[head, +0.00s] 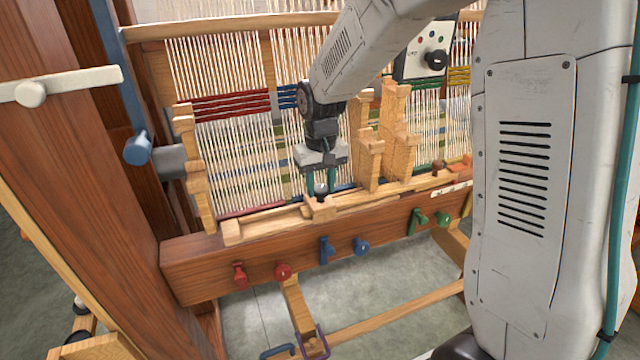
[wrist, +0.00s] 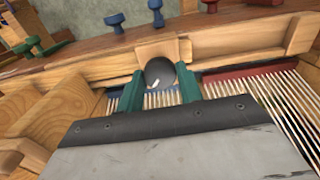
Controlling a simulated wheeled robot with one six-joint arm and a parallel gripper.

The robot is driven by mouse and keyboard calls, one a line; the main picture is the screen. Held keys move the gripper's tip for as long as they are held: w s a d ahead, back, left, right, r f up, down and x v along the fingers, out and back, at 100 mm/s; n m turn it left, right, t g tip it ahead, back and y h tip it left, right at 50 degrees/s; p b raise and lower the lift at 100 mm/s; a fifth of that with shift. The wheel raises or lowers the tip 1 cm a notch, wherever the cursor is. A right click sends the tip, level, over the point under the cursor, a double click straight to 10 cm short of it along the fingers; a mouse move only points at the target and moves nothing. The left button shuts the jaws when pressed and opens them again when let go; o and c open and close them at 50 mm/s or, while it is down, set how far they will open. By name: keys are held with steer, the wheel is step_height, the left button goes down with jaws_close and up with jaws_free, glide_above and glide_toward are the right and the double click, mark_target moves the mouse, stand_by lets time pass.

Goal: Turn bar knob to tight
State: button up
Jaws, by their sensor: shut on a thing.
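A dark round knob (wrist: 158,73) with a small pale mark sits against a light wooden block (wrist: 157,47) on the loom's front bar. It also shows in the head view (head: 321,188), small and partly covered. My gripper (head: 320,187) points down at the bar. Its two green fingers stand on either side of the knob, and in the wrist view my gripper (wrist: 160,84) is shut on it. I see no readable tight marking by the knob, so its setting cannot be told.
Red pegs (head: 283,271), blue pegs (head: 361,245) and green pegs (head: 442,218) stick out of the front beam (head: 210,262). Upright wooden posts (head: 371,150) stand close to the right of my gripper. Warp threads (head: 235,150) hang behind it. A white panel (head: 412,62) with a black dial is farther back.

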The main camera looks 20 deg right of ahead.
mark_target(321, 188)
steer(key=m, duration=0.4)
steer(key=shift+m, duration=2.5)
steer(key=o, duration=1)
step_height(321, 188, up, 8)
steer(key=shift+f, duration=0.1)
